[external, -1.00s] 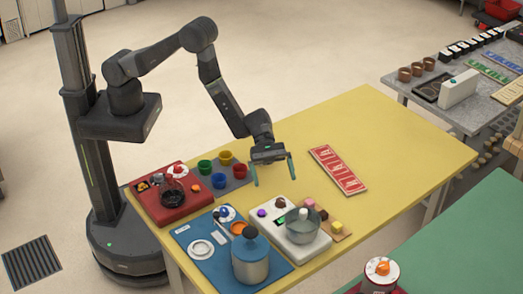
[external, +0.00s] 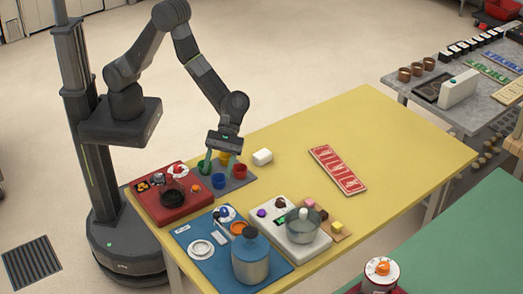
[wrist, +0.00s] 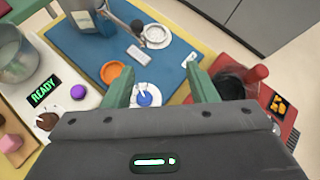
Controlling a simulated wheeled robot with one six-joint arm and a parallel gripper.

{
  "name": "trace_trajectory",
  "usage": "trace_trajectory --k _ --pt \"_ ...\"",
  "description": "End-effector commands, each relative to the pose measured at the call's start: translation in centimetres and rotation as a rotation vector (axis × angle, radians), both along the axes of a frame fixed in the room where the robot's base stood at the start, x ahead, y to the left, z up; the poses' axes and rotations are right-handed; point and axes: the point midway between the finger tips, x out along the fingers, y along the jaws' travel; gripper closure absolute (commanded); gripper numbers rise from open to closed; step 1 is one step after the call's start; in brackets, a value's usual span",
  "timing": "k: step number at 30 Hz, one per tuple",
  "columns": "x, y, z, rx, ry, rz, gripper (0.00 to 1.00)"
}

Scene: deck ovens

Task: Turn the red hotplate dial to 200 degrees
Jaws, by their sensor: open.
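The red hotplate (external: 172,211) stands at the left end of the yellow table, with a dark round vessel (external: 172,195) on it. Its white dial with a red knob (external: 178,170) is at the hotplate's back edge; its setting is too small to read. In the wrist view part of the red hotplate (wrist: 289,88) shows at right, and I cannot make out the dial there. My gripper (external: 221,163) is open and empty, above the coloured cups and right of the dial. In the wrist view its green fingers (wrist: 162,88) are spread, with the blue mat beyond them.
Several coloured cups (external: 219,181) stand below my gripper. A blue mat (external: 195,258) holds a tall grey pot (external: 250,263) and a blue-knobbed dial (wrist: 146,96). A white device (external: 291,235) shows READY.

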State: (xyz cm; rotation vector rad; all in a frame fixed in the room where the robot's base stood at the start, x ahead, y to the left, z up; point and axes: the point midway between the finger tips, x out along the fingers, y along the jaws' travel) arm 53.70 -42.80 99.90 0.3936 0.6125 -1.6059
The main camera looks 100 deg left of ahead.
Motion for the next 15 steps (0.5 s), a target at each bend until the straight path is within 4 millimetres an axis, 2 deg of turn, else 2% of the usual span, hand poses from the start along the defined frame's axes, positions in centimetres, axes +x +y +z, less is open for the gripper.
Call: trace_trajectory --k 1,6,12,15 --pt "-2.1 -0.3 0.5 0.046 0.006 -0.043 0.48" --pt "-8.5 0.7 1.6 0.258 0.031 -0.146 0.48" --pt "-14.1 4.2 2.2 0.544 -0.005 -0.173 0.48" --pt "-15.8 6.6 2.4 0.683 -0.047 -0.148 0.48"
